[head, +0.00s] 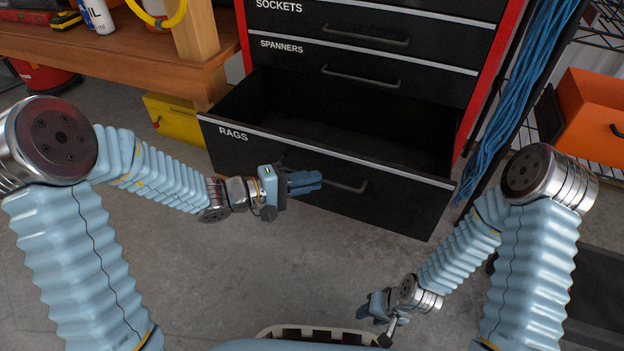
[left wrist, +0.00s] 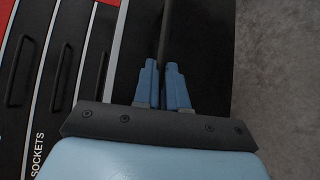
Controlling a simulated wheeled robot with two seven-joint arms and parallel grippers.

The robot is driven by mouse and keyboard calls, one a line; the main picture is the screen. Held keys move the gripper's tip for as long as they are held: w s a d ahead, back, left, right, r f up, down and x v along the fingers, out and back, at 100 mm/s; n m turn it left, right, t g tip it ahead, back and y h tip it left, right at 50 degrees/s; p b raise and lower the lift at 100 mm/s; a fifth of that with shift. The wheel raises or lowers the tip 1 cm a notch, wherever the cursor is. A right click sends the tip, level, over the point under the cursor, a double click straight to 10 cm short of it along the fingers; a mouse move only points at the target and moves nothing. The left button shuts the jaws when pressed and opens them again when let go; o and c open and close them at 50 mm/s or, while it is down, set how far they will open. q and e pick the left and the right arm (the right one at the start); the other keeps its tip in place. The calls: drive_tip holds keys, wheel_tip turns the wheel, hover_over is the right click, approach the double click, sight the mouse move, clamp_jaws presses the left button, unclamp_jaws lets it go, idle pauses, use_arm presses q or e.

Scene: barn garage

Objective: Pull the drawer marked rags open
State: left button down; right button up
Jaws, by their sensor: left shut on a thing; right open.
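The drawer marked RAGS (head: 233,138) is the lowest one of the black and red tool cabinet. It stands pulled well out in the head view, and its dark inside shows, with nothing visible in it. Its dark bar handle (head: 345,186) is on the front. My left gripper (head: 318,181) is at the left part of this handle. In the left wrist view its blue fingers (left wrist: 163,82) are shut on the handle bar (left wrist: 164,35). My right gripper (head: 377,312) is open and empty, low over the floor, apart from the cabinet.
The SPANNERS drawer (head: 300,55) and SOCKETS drawer (head: 390,22) above are closed. A wooden bench (head: 130,50) stands at the left, with a yellow box (head: 172,118) under it. Blue cables (head: 515,100) and an orange bin (head: 588,115) are at the right. The floor before the drawer is clear.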

use_arm(q)
drive_tip(key=shift+s+a, duration=0.25)
drive_tip(key=shift+s, duration=0.35)
drive_tip(key=c, duration=1.2)
unclamp_jaws()
drive_tip(key=p+v, duration=0.1)
drive_tip(key=v, duration=1.2)
drive_tip(key=shift+s+a+r, duration=0.1)
drive_tip(key=shift+s+a, duration=0.15)
drive_tip(key=shift+a, duration=0.05)
